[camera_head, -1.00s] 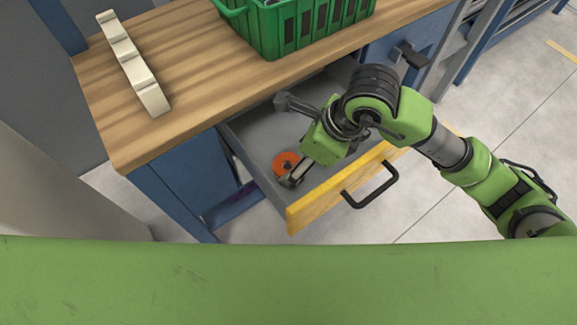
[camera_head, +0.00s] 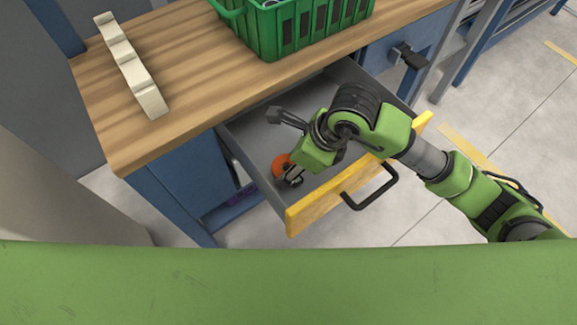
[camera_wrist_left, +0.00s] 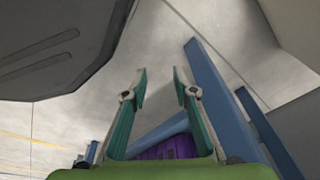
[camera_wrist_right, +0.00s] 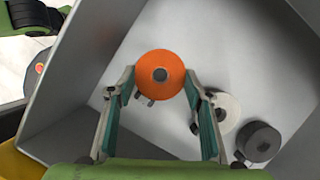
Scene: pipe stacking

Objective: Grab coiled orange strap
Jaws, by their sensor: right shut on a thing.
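The coiled orange strap (camera_head: 280,165) is a round orange roll with a dark centre, inside the open drawer near its left side. In the right wrist view the orange strap (camera_wrist_right: 160,66) sits between the two fingertips. My right gripper (camera_head: 289,178) reaches down into the drawer and is shut on the strap, with one finger on each side of it. In the head view the gripper hides part of the strap. My left gripper (camera_wrist_left: 160,73) shows only in the left wrist view; it is open and empty, above the floor beside blue frame parts.
The grey drawer (camera_head: 252,141) has a yellow front (camera_head: 318,205) with a black handle (camera_head: 370,190). A pale roll (camera_wrist_right: 229,108) and a dark roll (camera_wrist_right: 262,141) lie in it. The wooden top (camera_head: 195,75) carries a green basket (camera_head: 268,35) and a cream notched rack (camera_head: 133,68).

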